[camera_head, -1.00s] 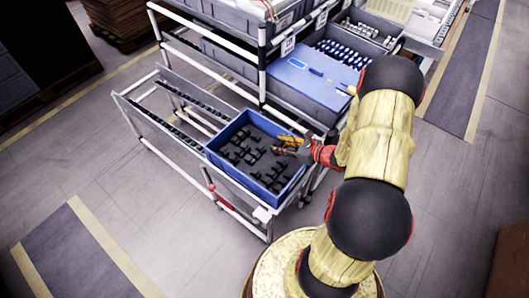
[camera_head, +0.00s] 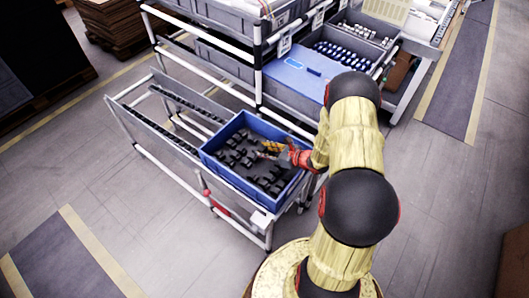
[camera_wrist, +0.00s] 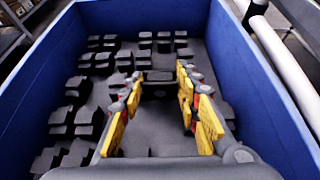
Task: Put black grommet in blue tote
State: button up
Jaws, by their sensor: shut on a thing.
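The blue tote (camera_head: 212,163) sits on the lower shelf of a rack, with several black grommets spread over its grey floor. Its blue walls (camera_wrist: 265,90) surround my gripper in the wrist view. My gripper (camera_head: 268,149) is over the right part of the tote, inside its rim. In the wrist view its yellow fingers (camera_wrist: 160,77) are closed around a black grommet (camera_wrist: 158,88). I cannot tell whether the held grommet touches the tote floor. Other black grommets (camera_wrist: 97,62) lie to the left and beyond the fingers.
White rack tubes (camera_head: 170,168) run around the tote, and one white tube (camera_wrist: 288,70) passes along its right wall. A blue-lidded grey bin (camera_head: 300,82) and a bin of small parts (camera_head: 345,52) stand above and behind.

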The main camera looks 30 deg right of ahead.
jog(key=shift+r, duration=0.15)
jog(key=shift+f, duration=0.4)
jog(key=o, duration=0.8)
jog(key=shift+r, duration=0.1)
jog(key=shift+o, duration=0.7)
jog(key=shift+r, duration=0.1)
